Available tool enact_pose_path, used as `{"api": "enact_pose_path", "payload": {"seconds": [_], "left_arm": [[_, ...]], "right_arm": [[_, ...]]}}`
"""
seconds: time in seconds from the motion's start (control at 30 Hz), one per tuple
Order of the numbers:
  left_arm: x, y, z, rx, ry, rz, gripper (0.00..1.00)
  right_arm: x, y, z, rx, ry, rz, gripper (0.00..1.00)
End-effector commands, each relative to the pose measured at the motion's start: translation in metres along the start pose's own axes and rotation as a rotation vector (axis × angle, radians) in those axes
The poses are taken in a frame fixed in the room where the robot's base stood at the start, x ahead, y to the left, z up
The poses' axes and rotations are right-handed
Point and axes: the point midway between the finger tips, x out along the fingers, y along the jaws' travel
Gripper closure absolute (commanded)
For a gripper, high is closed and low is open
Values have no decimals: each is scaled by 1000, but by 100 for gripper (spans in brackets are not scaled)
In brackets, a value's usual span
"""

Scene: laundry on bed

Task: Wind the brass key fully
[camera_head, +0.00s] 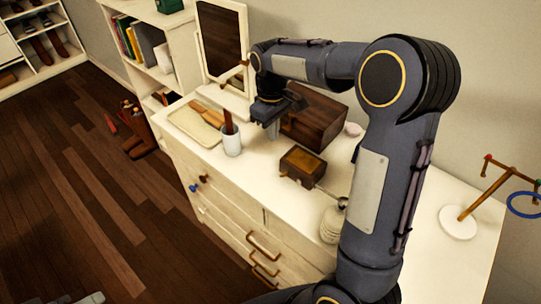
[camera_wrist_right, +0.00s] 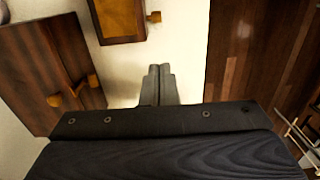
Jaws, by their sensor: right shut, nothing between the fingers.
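A small brown wooden box (camera_head: 303,166) sits on the white dresser top. In the right wrist view the small box (camera_wrist_right: 119,18) is at the top, and a brass key-like knob (camera_wrist_right: 154,17) sticks out of its side. My right gripper (camera_head: 272,131) points down over the dresser, between the cup and the larger wooden box, apart from the small box. Its fingers (camera_wrist_right: 158,85) are together with nothing between them. A grey piece at the bottom left edge of the head view may be part of my left gripper; its fingers cannot be made out.
A larger dark wooden box (camera_head: 318,118) stands behind the small one. A white cup (camera_head: 231,145) with brown sticks, a tray (camera_head: 192,124) and a mirror (camera_head: 222,40) are to the left. A stand (camera_head: 459,222) with a blue ring is at the right.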

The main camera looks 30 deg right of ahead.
Motion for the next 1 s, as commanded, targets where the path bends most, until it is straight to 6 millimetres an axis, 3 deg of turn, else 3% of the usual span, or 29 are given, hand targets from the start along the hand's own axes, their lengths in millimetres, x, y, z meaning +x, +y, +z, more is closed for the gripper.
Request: {"api": "enact_pose_path", "payload": {"seconds": [0.43,0.67,1.0], "left_arm": [[-9,4,-5,0,0,0,64],[-16,7,-8,0,1,0,64],[-16,7,-8,0,0,0,64]], "right_arm": [[92,0,2,-2,-8,1,100],[111,0,24,-2,-5,2,100],[117,0,29,-3,-3,3,100]]}}
